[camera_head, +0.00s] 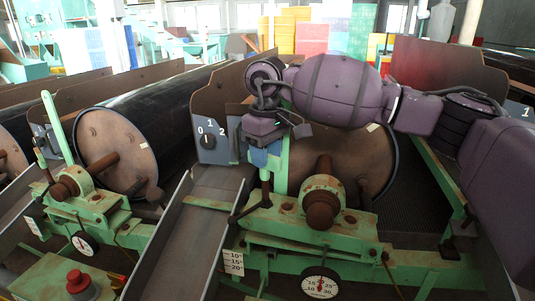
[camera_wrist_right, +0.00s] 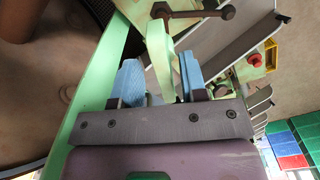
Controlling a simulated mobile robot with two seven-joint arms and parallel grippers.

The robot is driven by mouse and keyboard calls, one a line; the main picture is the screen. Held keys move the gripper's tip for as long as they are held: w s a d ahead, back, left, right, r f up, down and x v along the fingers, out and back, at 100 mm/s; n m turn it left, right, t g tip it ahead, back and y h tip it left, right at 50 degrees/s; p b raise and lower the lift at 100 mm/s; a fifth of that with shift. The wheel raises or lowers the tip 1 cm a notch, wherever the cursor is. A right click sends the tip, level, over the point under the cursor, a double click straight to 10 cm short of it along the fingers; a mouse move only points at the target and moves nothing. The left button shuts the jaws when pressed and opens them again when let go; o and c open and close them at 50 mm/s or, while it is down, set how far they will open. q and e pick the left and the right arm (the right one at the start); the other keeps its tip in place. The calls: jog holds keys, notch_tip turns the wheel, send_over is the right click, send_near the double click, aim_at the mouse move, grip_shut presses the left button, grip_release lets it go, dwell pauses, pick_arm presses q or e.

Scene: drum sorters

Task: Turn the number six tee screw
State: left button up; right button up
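A dark, rusty tee screw (camera_head: 250,209) with a crossbar sits on the green frame of the middle drum, just below my right gripper. In the right wrist view the crossbar (camera_wrist_right: 195,13) shows beyond the fingertips, knobbed at its ends. My right gripper (camera_head: 262,155) points down beside a green upright. In the wrist view its two blue fingers (camera_wrist_right: 160,75) stand apart, with a light green bar (camera_wrist_right: 160,48) showing between them. I cannot tell whether they touch that bar. No number six is readable on the screw. My left gripper is not in view.
A dial gauge (camera_head: 320,284) and an angle scale (camera_head: 233,262) are on the front of the green frame. A rusty shaft (camera_head: 322,207) sticks out from the drum. A grey chute (camera_head: 198,228) runs left of the tee screw. A 0-1-2 switch box (camera_head: 214,138) stands behind.

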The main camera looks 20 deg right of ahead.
notch_tip(320, 180, up, 9)
jog(key=shift+r+p, duration=0.15)
jog(key=shift+p, duration=0.25)
jog(key=shift+d+r, duration=0.1)
jog(key=shift+r, duration=0.55)
